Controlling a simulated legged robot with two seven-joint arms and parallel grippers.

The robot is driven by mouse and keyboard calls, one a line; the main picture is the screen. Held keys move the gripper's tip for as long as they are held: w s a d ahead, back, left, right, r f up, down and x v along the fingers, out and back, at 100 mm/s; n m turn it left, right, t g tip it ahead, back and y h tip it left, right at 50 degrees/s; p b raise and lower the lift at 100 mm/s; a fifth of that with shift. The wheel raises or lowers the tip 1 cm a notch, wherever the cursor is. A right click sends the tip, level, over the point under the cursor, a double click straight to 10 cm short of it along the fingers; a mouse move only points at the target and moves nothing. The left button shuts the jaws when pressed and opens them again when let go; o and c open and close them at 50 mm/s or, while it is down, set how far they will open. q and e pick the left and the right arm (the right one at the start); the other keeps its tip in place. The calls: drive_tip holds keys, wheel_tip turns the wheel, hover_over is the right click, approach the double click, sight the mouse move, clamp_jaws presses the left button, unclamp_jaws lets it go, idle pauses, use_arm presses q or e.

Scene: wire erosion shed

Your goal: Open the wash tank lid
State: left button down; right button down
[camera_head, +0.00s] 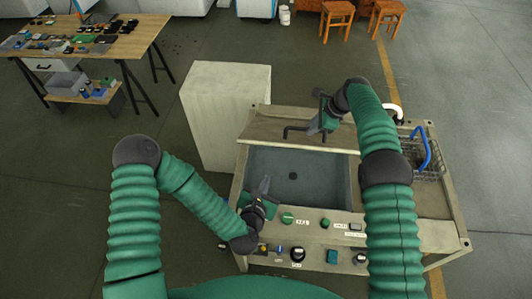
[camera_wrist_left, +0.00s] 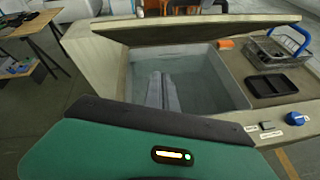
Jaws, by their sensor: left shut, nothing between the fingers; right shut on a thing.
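The wash tank (camera_head: 243,190) stands in front of me with its grey basin uncovered. Its beige lid (camera_head: 265,125) is raised and tilted at the back edge; it also shows in the left wrist view (camera_wrist_left: 200,30). A dark bar handle (camera_head: 293,130) is on the lid. My right gripper (camera_head: 316,126) is at the handle and shut on it; the arm hides part of the tank's right side. My left gripper (camera_head: 264,185) is shut and empty over the front left of the basin. Its fingers (camera_wrist_left: 162,90) show close together in the left wrist view.
A wire basket (camera_head: 425,160) with a blue handle (camera_head: 424,147) stands right of the basin. A beige cabinet (camera_head: 225,110) stands behind left. A workbench (camera_head: 130,42) is at the far left.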

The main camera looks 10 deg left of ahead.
drive_tip(key=shift+f, duration=0.15)
drive_tip(key=shift+w, duration=0.1)
use_arm(q)
drive_tip(key=w+a+n+y, duration=0.1)
drive_tip(key=w+n, duration=0.3)
drive_tip(key=w, duration=0.8)
drive_tip(key=shift+t+y, duration=0.3)
drive_tip(key=shift+s+a, duration=0.1)
